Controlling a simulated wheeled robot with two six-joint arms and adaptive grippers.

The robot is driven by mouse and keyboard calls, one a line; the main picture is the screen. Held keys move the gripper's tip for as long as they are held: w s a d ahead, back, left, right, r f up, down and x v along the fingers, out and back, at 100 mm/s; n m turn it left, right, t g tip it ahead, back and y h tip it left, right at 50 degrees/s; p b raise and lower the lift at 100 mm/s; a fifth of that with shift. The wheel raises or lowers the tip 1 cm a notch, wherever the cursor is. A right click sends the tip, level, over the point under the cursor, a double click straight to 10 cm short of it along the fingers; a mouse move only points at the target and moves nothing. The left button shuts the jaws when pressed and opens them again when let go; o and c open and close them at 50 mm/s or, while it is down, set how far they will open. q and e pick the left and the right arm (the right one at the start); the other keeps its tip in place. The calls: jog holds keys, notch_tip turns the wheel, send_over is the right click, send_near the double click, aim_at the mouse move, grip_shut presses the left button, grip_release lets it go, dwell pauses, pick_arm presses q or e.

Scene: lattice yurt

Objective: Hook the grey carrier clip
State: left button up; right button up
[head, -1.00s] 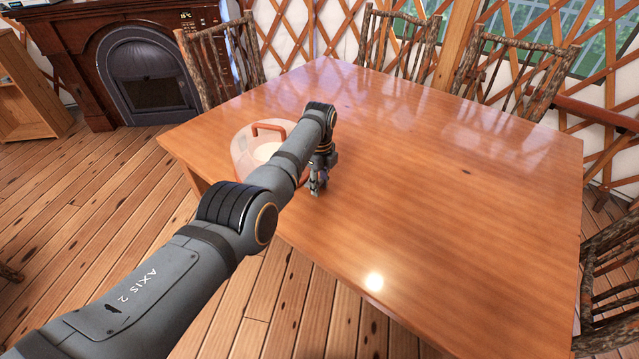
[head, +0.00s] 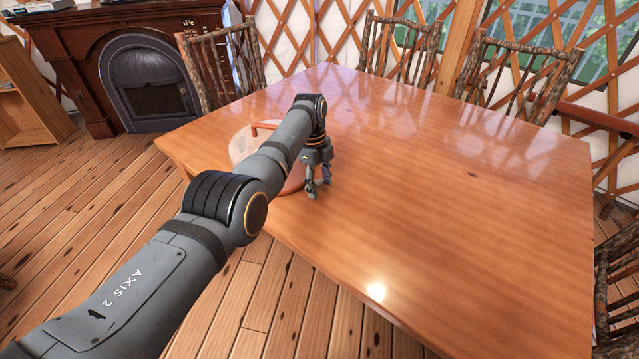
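A round, see-through cake carrier (head: 240,147) with a reddish handle stands on the wooden table (head: 460,200), near its left corner. My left arm passes in front of it and hides much of its right side. My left gripper (head: 319,188) points down just right of the carrier, low over the table, with its two fingers apart and nothing seen between them. I cannot make out the grey clip; the arm or gripper may hide it. My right gripper is not in view.
The table's middle and right are clear. Branch-framed chairs stand along its far side, one of them (head: 400,45) at the back, and another (head: 615,270) at the right edge. A fireplace (head: 150,80) and a wooden shelf (head: 30,100) are at the far left.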

aim_at(317, 182)
pick_arm(q)
jog(key=shift+r, duration=0.1)
jog(key=r, duration=0.7)
jog(key=shift+w+a+r, duration=0.15)
jog(key=shift+w+a, duration=0.1)
jog(key=shift+a, duration=0.1)
